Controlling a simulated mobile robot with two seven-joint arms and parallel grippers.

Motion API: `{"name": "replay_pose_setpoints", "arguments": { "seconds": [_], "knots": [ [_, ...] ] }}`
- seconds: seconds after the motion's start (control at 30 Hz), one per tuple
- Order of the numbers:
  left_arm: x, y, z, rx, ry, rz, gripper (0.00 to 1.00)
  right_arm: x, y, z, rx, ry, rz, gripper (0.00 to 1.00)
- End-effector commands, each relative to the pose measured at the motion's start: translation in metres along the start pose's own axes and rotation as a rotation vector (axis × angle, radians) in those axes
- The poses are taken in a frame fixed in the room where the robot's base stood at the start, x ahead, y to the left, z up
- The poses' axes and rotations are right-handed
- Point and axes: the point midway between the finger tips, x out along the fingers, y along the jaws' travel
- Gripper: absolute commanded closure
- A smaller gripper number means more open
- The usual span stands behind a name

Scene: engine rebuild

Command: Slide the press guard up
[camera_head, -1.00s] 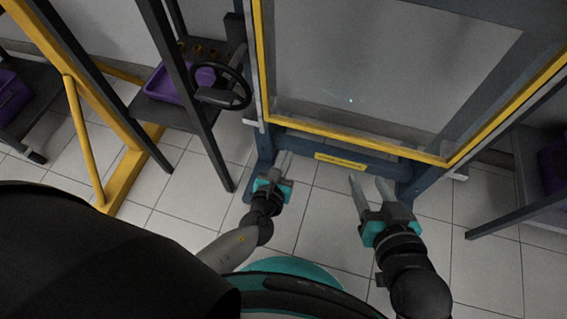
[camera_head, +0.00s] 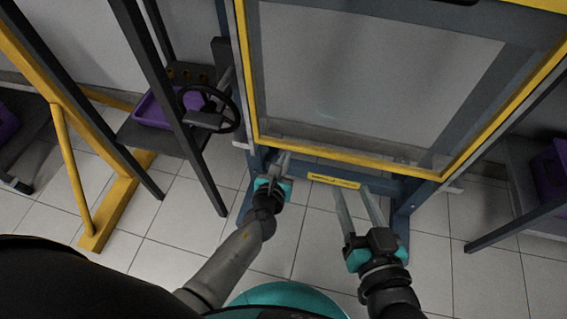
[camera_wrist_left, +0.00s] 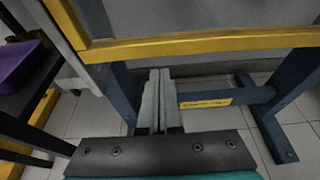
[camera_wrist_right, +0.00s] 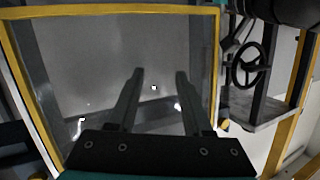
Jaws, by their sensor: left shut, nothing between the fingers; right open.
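The press guard (camera_head: 345,159) is a see-through panel in a yellow frame, low in front of the blue press frame (camera_head: 412,187). A dark bar, perhaps a handle, shows at its top edge in the head view. My left gripper (camera_head: 284,158) is shut and empty, just below the guard's lower left corner in the picture. In the left wrist view its fingers (camera_wrist_left: 160,75) point under the yellow lower bar (camera_wrist_left: 200,45). My right gripper (camera_head: 353,189) is open and empty, below the lower bar in the head view. In the right wrist view its fingers (camera_wrist_right: 160,72) lie across the panel (camera_wrist_right: 85,60).
A black handwheel (camera_head: 209,108) stands left of the guard, near a purple bin (camera_head: 153,108) on a dark shelf. A yellow post frame (camera_head: 68,165) is further left. Another purple bin (camera_head: 549,172) is at the right. The tiled floor between is clear.

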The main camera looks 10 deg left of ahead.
Motion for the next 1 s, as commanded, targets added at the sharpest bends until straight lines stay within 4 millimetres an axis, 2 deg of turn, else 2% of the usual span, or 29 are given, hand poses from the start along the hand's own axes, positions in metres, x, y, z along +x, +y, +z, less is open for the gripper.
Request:
{"name": "replay_pose_setpoints", "arguments": {
  "seconds": [0.43,1.0],
  "knots": [
    [-0.005,0.0,0.014,0.0,0.001,0.001,1.0,-0.001,0.018,0.009,-0.037,-0.197,0.046,0.5],
    [-0.006,0.0,0.015,0.0,0.001,0.0,1.0,-0.002,0.021,0.011,-0.04,-0.225,0.053,0.5]
  ]
}}
